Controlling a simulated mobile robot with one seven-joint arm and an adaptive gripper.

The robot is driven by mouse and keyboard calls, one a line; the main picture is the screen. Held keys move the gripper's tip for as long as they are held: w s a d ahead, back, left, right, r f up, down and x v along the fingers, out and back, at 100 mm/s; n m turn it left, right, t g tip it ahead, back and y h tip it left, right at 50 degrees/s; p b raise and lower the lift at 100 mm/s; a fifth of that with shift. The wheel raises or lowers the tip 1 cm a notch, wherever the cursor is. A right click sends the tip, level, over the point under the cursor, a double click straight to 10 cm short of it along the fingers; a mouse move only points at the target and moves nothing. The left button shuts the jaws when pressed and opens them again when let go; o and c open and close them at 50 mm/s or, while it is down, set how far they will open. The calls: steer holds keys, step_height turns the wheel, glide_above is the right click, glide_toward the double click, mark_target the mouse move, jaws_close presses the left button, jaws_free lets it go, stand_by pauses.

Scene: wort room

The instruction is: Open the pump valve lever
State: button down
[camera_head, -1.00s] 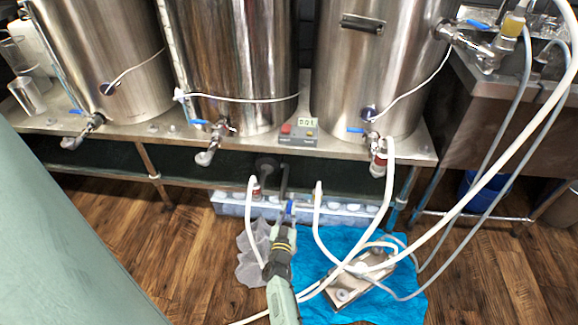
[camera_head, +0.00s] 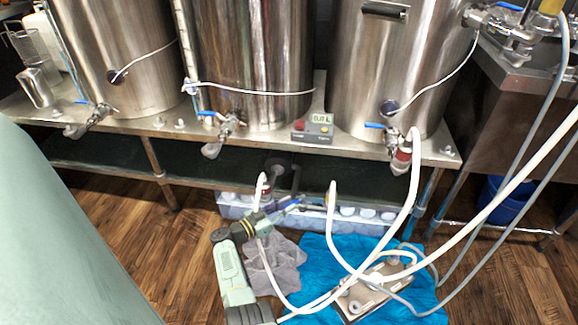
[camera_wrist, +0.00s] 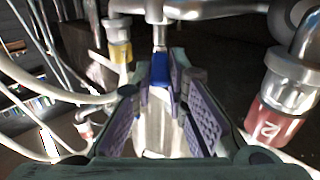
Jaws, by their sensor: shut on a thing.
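The blue pump valve lever (camera_head: 291,204) is low under the steel shelf, at the metal pump fittings by the white hoses. My gripper (camera_head: 284,208) reaches it from the left, with its fingers pointing right and slightly up. In the wrist view the blue lever (camera_wrist: 160,70) stands at the far end between the two purple ribbed finger pads, and my gripper (camera_wrist: 170,90) is shut on it. A metal stem (camera_wrist: 159,38) rises behind the lever. The valve body is partly hidden in the head view.
A red fitting (camera_wrist: 272,122) marked 2 is close on the right in the wrist view; a yellow-banded fitting (camera_wrist: 119,52) is on the left. White hoses (camera_head: 333,225) loop near my arm. A blue towel (camera_head: 310,285) and grey cloth (camera_head: 285,262) lie on the floor.

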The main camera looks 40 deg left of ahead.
steer(key=shift+w+a+f+m+g+h+b, duration=0.15)
steer(key=shift+a+m+g+h+b, duration=0.3)
steer(key=shift+b, duration=0.85)
steer(key=shift+w+a+f+m+t+h+b, duration=0.1)
steer(key=shift+m+h+b, duration=0.2)
steer(key=shift+h+b, duration=0.75)
steer(key=shift+w+a+f+m+g+h+b, duration=0.15)
steer(key=shift+a+m+g+h+b, duration=0.15)
steer(key=shift+b, duration=1.3)
steer(key=shift+a+r+m+g+h+b, duration=0.1)
steer(key=shift+r+m+g+h+b, duration=0.25)
steer(key=shift+b, duration=0.85)
steer(key=shift+w+r+h+b, duration=0.1)
steer(key=shift+h+b, duration=0.15)
steer(key=shift+b, duration=0.05)
steer(key=c, duration=1.6)
jaws_free()
step_height(320, 180, up, 10)
